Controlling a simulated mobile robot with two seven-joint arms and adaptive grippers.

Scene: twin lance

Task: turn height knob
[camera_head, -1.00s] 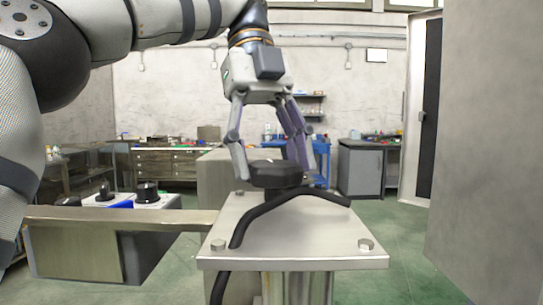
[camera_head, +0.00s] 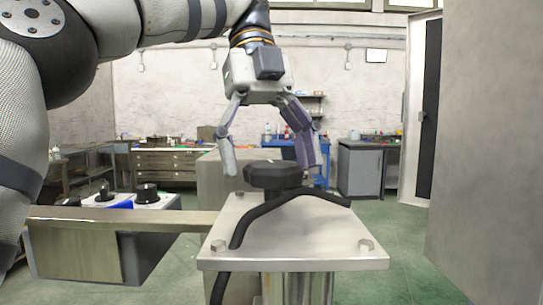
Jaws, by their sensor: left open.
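The height knob is a black lobed knob (camera_head: 273,174) on top of a metal plate (camera_head: 320,235) in the middle of the head view. A black curved bar or cable (camera_head: 290,197) runs over the plate just in front of the knob. My left gripper (camera_head: 268,172) hangs from above with its fingers spread wide, one left of the knob and one to its right. The fingers look clear of the knob and hold nothing. How far the fingertips are from the knob in depth is hard to tell. My right gripper does not show.
A metal bar (camera_head: 120,218) runs left from the plate. Behind it is a box with a black knob (camera_head: 147,192) on top. A grey wall or panel (camera_head: 490,140) closes off the right. Workbenches and drawers (camera_head: 166,163) stand at the back.

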